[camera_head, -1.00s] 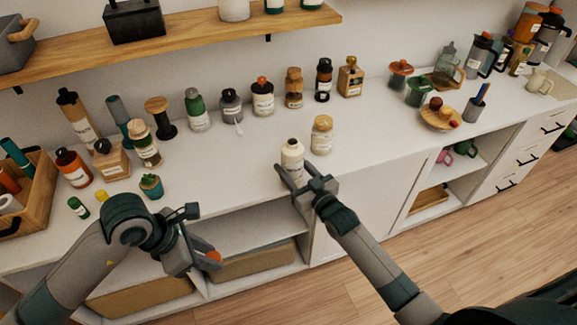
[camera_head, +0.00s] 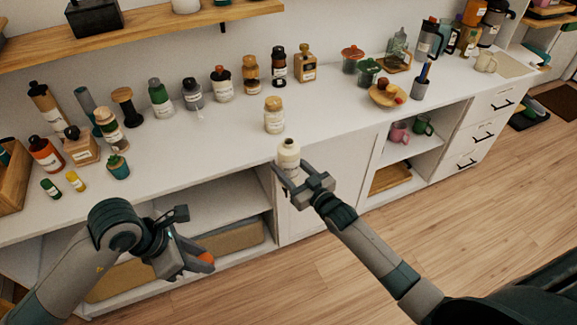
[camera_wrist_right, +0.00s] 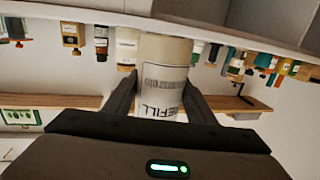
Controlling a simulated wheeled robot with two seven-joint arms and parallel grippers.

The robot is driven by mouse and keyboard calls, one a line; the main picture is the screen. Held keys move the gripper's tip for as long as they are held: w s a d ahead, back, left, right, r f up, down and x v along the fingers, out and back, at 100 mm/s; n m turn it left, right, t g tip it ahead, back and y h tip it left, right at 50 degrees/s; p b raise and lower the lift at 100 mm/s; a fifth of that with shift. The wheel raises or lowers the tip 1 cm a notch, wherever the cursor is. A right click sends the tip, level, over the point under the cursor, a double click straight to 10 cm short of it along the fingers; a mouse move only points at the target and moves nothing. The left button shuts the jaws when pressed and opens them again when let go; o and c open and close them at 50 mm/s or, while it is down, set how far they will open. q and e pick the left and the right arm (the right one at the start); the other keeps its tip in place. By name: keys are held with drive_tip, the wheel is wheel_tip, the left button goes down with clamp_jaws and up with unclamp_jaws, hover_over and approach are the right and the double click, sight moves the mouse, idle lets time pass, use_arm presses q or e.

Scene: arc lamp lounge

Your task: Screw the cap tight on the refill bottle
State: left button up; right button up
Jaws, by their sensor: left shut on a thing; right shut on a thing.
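The refill bottle (camera_head: 289,160) is cream-white and upright in the head view, at the counter's front edge. My right gripper (camera_head: 287,174) is shut on its body. In the right wrist view the bottle (camera_wrist_right: 165,78) shows upside down between the fingers, its label reading "REFILL". My left gripper (camera_head: 200,258) is low in front of the open shelves, shut on a small orange thing (camera_head: 206,257). It may be the cap, but the fingers hide most of it. The left gripper is well apart from the bottle, lower and to its left.
A tan-topped jar (camera_head: 275,115) stands on the white counter (camera_head: 235,150) just behind the bottle. Several bottles line the back and left. A wooden crate (camera_head: 14,190) is at the far left. Below are open shelves with a box (camera_head: 236,240). Open floor lies at the right.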

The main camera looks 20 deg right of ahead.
drive_tip(key=shift+w, duration=0.1)
drive_tip(key=o, duration=0.6)
drive_tip(key=c, duration=0.8)
drive_tip(key=shift+a+r, duration=0.1)
